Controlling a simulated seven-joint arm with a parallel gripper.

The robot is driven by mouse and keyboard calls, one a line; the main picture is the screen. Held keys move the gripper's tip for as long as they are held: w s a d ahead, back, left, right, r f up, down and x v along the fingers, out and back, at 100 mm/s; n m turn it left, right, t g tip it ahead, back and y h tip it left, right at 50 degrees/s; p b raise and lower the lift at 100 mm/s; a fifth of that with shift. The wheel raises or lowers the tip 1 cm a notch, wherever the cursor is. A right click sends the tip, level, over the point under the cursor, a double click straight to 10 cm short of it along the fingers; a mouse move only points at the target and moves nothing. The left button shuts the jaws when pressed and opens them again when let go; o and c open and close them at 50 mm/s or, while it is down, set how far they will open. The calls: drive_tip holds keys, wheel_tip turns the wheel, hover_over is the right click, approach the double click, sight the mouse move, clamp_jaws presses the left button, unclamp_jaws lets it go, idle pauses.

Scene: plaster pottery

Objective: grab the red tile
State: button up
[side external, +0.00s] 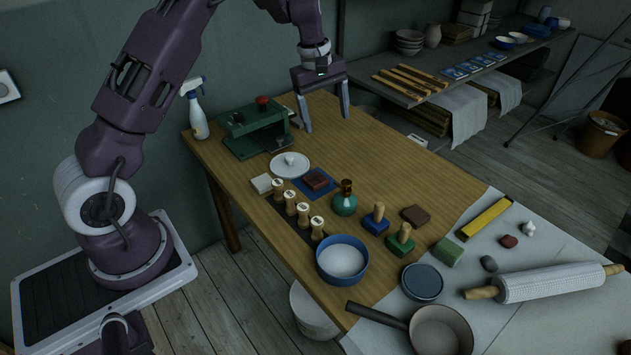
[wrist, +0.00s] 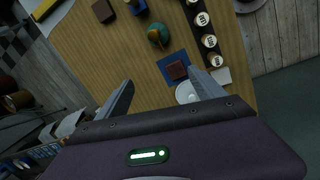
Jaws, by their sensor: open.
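My gripper (side external: 326,123) is open and empty, pointing down above the back of the table, apart from the tile. Its two spread fingers also show in the wrist view (wrist: 160,79).
A blue bowl (side external: 342,261) is nearer the front. The table's back right is clear.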

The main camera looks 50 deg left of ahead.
sight(316, 178)
drive_tip(key=a+f+n, duration=0.1)
drive_tip(key=a+f, duration=0.1)
drive_tip(key=f, duration=0.3)
drive_tip(key=w+a+f+n+g, duration=0.1)
drive_tip(key=a+f, duration=0.1)
drive_tip(key=f, duration=0.3)
drive_tip(key=w+a+f+y, duration=0.1)
drive_tip(key=a+f, duration=0.1)
drive_tip(key=f, duration=0.3)
drive_tip(key=shift+a+f+n, duration=0.2)
drive_tip(key=shift+f+n, duration=0.05)
drive_tip(key=shift+n, duration=0.15)
drive_tip(key=shift+g, duration=0.3)
drive_tip(key=f, duration=0.8)
drive_tip(key=shift+s+d+f, duration=0.15)
drive_tip(key=shift+d+f, duration=0.05)
drive_tip(key=shift+f, duration=0.05)
drive_tip(key=shift+r, duration=0.15)
drive_tip(key=c, duration=1.5)
